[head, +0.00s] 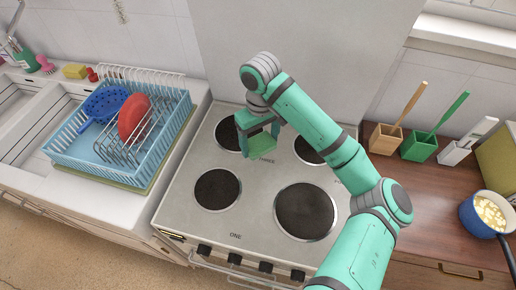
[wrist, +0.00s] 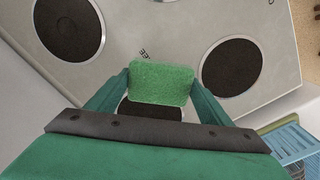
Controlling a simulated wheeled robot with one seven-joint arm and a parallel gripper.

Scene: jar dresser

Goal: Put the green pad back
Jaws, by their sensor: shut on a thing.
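The green pad (wrist: 160,83) is a rough, roughly rectangular scouring pad. My gripper (wrist: 160,86) is shut on it, with one teal finger at each side in the wrist view. In the head view the pad (head: 262,148) hangs from my gripper (head: 261,140) over the back left part of the stove top (head: 247,208), near the word THREE. I cannot tell its exact height above the surface. Part of the back left burner shows behind the pad in the wrist view.
A blue dish rack (head: 75,150) with a red plate (head: 133,117) and blue colander (head: 103,103) stands left. A yellow sponge (head: 75,71) lies by the sink.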

